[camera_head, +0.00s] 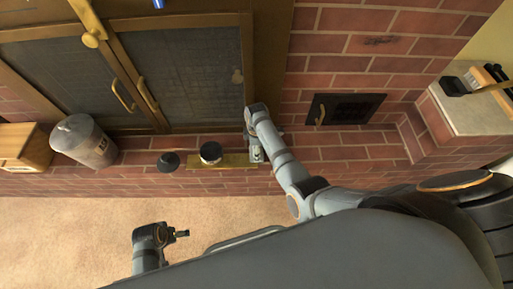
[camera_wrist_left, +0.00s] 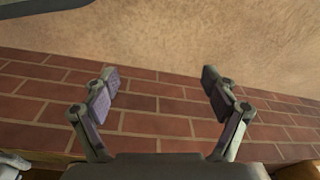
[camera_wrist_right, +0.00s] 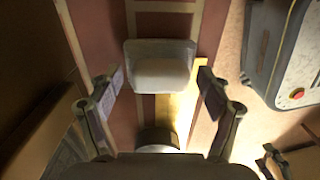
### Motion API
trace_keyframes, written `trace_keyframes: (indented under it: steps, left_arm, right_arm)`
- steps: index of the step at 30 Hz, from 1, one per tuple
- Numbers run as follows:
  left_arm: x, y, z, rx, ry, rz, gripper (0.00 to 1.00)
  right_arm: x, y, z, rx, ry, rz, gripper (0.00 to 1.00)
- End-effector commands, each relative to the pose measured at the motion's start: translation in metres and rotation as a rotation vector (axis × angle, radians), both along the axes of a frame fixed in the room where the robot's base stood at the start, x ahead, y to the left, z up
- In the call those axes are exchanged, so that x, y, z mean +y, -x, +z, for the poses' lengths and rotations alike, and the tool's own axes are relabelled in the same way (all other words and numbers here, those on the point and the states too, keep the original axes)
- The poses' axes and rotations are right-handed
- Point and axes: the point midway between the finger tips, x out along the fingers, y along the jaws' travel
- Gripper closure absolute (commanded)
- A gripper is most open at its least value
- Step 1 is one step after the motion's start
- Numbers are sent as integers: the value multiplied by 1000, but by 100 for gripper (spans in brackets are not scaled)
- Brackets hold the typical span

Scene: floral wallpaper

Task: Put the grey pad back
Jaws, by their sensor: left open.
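A pale grey, rounded block, which looks like the grey pad (camera_wrist_right: 160,68), shows in the right wrist view at the end of a yellow board (camera_wrist_right: 181,108). I cannot tell whether it rests on the board. My right gripper (camera_wrist_right: 157,80) is open, with a finger to each side of the pad and visible gaps between. In the head view my right gripper (camera_head: 256,147) is over the board's right end (camera_head: 236,160) and largely hides the pad.
A metal canister (camera_head: 84,143) and wooden box (camera_head: 24,148) stand further left. Mesh cabinet doors (camera_head: 185,75) rise behind the brick ledge.

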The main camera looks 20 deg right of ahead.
Motion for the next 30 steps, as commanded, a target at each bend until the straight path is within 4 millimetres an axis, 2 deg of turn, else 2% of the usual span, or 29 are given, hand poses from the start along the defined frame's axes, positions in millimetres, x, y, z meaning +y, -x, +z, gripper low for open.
trace_keyframes:
  steps: [8,10,14,21,27,30]
  left_arm:
    - [0,-1,2,-5,0,0,14]
    - [3,1,-10,-4,-7,2,14]
    - [11,10,-33,-5,-18,4,14]
    - [25,38,-78,-14,-40,6,14]
    - [31,57,-96,-17,-48,5,14]
    - [31,61,-99,-17,-49,4,14]
  right_arm:
    - [0,0,4,-1,0,0,22]
    - [0,-1,11,-1,-1,0,22]
    - [0,-1,34,-3,0,0,22]
    - [0,-2,83,-3,0,0,22]
    - [0,-2,112,-2,0,0,22]
    - [0,-2,119,-1,0,0,22]
